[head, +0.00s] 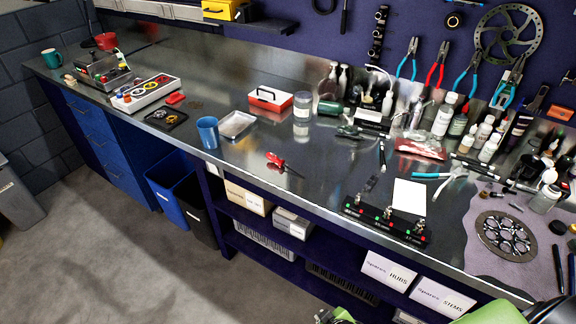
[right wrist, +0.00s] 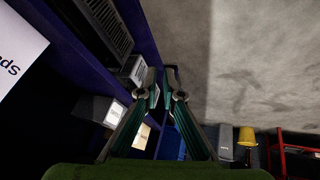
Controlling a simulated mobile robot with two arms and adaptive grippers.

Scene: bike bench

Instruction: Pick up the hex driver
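A driver with a red handle and a thin dark shaft (head: 275,160) lies on the metal bench top near its front edge, in the middle of the head view. It looks like the hex driver, though its tip is too small to make out. My right gripper (right wrist: 162,78) shows in the right wrist view, with a gap between its fingers and nothing held. It points past the bench's lower shelves and the floor, away from the driver. My left gripper is in neither view.
The bench top (head: 330,180) around the driver is mostly clear. A blue cup (head: 208,132) and a metal tray (head: 237,124) stand to its left, a black device with lit buttons (head: 385,220) to its right. Bottles crowd the back. Bins (head: 172,188) stand on the floor below.

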